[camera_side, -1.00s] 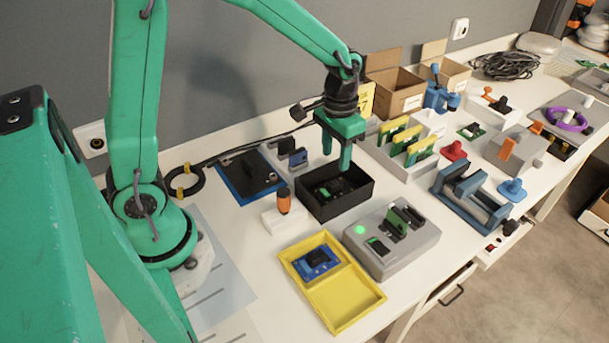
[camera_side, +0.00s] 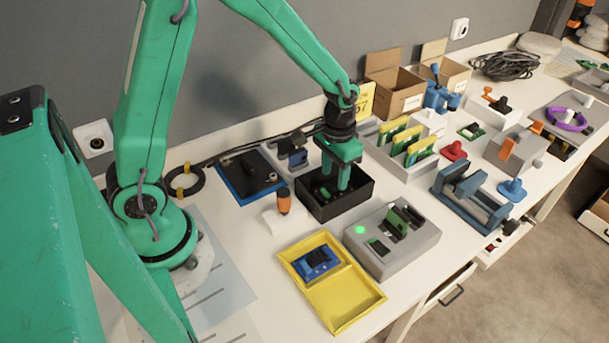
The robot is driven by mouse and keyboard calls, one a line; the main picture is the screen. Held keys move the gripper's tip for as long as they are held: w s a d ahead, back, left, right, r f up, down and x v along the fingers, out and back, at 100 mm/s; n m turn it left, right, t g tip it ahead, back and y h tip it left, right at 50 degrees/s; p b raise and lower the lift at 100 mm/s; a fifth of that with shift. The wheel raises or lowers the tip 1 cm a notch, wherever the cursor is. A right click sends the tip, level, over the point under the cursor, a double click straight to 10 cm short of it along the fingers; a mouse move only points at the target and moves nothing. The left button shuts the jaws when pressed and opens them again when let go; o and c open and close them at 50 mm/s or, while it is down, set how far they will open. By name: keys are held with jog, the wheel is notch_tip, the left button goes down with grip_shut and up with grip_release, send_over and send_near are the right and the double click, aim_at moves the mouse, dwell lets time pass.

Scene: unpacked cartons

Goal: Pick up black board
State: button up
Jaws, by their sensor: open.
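A black open-top box (camera_side: 345,209) stands on the white table near the middle of the view. A dark board (camera_side: 333,194) with some green on it lies inside; its outline is partly hidden by my fingers and the box walls. My gripper (camera_side: 335,186) points down with its two green fingers apart, and their tips reach down into the box. It looks open with no clear grip on the board; I cannot tell whether the fingertips touch it.
A yellow tray (camera_side: 341,304) with a blue board (camera_side: 317,262) is in front. A grey slotted fixture (camera_side: 391,252) stands to the right, an orange-topped holder (camera_side: 284,202) to the left. A rack with yellow-green cards (camera_side: 405,165) is behind right.

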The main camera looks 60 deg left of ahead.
jog(key=shift+f, duration=1)
grip_shut()
